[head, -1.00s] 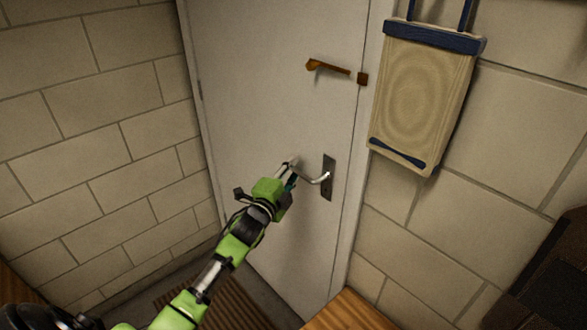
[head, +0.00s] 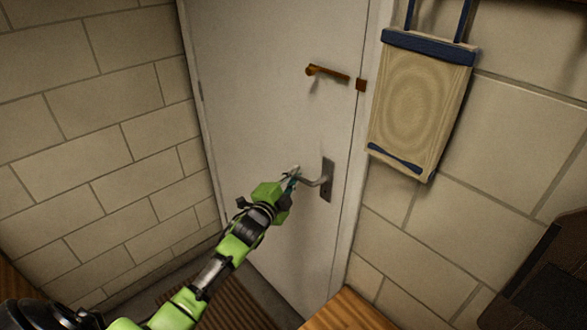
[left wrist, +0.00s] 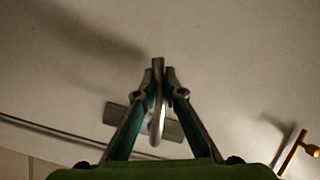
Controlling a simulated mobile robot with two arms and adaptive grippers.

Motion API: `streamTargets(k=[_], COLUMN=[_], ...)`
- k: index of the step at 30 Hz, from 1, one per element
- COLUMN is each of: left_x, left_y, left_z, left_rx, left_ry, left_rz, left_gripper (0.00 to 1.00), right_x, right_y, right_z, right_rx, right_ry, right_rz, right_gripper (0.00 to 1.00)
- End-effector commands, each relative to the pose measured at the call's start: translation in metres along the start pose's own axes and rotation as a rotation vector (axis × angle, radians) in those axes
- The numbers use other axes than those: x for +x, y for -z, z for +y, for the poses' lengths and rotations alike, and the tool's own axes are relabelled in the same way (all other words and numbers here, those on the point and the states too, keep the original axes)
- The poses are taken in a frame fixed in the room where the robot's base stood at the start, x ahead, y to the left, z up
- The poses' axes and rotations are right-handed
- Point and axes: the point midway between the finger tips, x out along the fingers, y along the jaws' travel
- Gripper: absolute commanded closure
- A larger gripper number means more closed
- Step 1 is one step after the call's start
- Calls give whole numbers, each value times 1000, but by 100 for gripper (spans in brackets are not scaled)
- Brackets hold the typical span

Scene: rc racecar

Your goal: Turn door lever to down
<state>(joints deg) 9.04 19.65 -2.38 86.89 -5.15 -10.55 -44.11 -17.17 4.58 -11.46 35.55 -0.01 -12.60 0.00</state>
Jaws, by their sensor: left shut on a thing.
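The white door (head: 260,110) is shut in its frame. Its metal lever (head: 313,181) sticks out to the left from a dark plate (head: 328,180) near the door's right edge and looks about level. My left gripper (head: 294,174) is shut on the free end of the lever. In the left wrist view my left gripper (left wrist: 160,85) has its fingers closed together around the lever (left wrist: 157,125), with the plate (left wrist: 172,128) behind it. The fingers hide part of the lever. My right gripper is not in view.
A brown latch bar (head: 328,72) is on the door above the lever, and shows in the left wrist view (left wrist: 290,153). A wooden board with blue trim (head: 415,105) hangs on the brick wall at right. A wooden surface (head: 345,312) is below.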

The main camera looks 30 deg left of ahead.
Motion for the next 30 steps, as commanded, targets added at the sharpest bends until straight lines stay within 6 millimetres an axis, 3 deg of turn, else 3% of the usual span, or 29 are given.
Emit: streamTargets(k=[3,12,30], left_x=[-1,-2,-5], left_y=[-1,0,2], left_z=[5,25,43], left_rx=[-88,-296,-463], left_ry=[-41,-127,-195], left_rz=[-10,-26,-39], left_gripper=[100,100,100], right_x=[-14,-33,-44], right_y=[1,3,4], right_z=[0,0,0], right_rx=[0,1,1], right_ry=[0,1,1], right_rz=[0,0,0], right_gripper=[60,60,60])
